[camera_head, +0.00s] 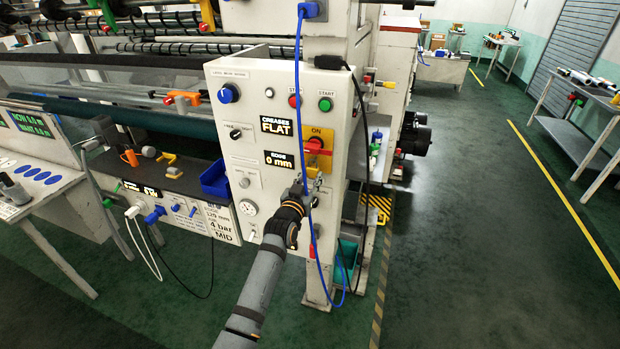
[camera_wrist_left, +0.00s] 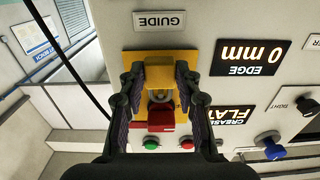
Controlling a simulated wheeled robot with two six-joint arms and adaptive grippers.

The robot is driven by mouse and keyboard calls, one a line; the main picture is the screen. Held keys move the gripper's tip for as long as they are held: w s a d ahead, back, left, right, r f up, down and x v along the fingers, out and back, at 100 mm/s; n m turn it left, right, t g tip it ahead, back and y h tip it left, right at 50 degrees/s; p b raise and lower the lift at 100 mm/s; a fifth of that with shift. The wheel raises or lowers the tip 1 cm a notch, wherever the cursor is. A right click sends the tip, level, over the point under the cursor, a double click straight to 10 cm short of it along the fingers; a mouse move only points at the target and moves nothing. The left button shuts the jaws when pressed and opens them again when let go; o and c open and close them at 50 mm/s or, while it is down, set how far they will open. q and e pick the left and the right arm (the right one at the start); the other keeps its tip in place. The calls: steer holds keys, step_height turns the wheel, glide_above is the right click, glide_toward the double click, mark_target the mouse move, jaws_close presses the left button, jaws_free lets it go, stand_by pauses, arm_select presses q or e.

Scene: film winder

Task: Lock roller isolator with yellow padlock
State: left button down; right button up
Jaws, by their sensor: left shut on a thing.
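The roller isolator (camera_head: 317,141) is a yellow plate marked ON with a red handle, on the right of the white control panel. My left gripper (camera_head: 306,184) is just below it in the head view. In the left wrist view, my left gripper (camera_wrist_left: 160,88) is shut on a yellow block, seemingly the yellow padlock (camera_wrist_left: 159,72). The isolator's red handle (camera_wrist_left: 160,121) lies just beyond the fingers, with a silvery round part beside it. Whether the padlock touches the isolator I cannot tell. My right gripper is out of view.
A blue cable (camera_head: 298,100) and a black cable (camera_head: 359,120) hang beside the isolator. Start and stop buttons (camera_head: 325,104) sit above it. A shelf (camera_head: 150,177) with small tools and a blue bin (camera_head: 214,180) are left. The floor at right is clear.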

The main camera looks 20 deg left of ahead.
arm_select(q)
steer(key=shift+r, duration=0.1)
steer(key=shift+w, duration=0.1)
stand_by(0.4)
steer(key=shift+w, duration=0.75)
steer(key=shift+f, duration=0.35)
steer(key=c, duration=0.8)
jaws_free()
steer(key=shift+c, duration=0.2)
steer(key=s, duration=1.2)
steer(key=shift+a, duration=0.15)
